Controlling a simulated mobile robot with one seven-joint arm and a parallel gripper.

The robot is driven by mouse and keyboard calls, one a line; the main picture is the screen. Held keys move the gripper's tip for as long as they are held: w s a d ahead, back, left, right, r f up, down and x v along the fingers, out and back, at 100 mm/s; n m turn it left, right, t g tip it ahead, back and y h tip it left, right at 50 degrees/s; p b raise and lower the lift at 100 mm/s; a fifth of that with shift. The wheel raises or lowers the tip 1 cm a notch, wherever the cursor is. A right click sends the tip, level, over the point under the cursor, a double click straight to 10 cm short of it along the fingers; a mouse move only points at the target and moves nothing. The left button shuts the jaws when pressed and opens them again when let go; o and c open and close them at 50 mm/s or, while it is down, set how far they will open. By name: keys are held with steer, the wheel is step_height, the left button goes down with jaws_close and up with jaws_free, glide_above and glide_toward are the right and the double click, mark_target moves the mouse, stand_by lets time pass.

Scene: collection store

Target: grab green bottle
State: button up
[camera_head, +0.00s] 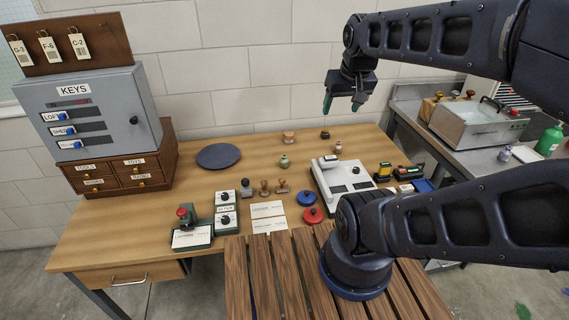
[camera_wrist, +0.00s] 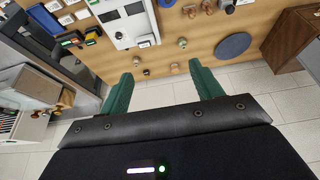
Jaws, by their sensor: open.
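A green bottle (camera_head: 549,140) stands on the metal side bench at the right edge of the head view. I cannot make it out in the wrist view. A small grey-green jar (camera_head: 284,161) stands on the wooden desk in the middle. My gripper (camera_head: 342,104) hangs in the air above the back of the desk, well left of the green bottle. Its two green fingers (camera_wrist: 161,70) are spread apart with nothing between them.
The wooden desk (camera_head: 120,225) holds a key cabinet (camera_head: 85,112), a dark round disc (camera_head: 218,156), stamps and a white device (camera_head: 343,183). A slatted wooden surface (camera_head: 262,280) lies in front.

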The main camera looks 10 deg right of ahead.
steer(key=w+a+f+n+g, duration=0.1)
steer(key=w+f+n, duration=0.15)
steer(key=w, duration=0.85)
steer(key=n+g, duration=0.4)
steer(key=n, duration=0.2)
glide_above(285, 156)
step_height(285, 156, down, 29)
steer(key=shift+a+f, duration=0.1)
steer(key=shift+w+f, duration=0.1)
steer(key=shift+f, duration=5.6)
steer(key=c, duration=1.1)
steer(key=shift+r, duration=0.1)
steer(key=shift+c, duration=0.2)
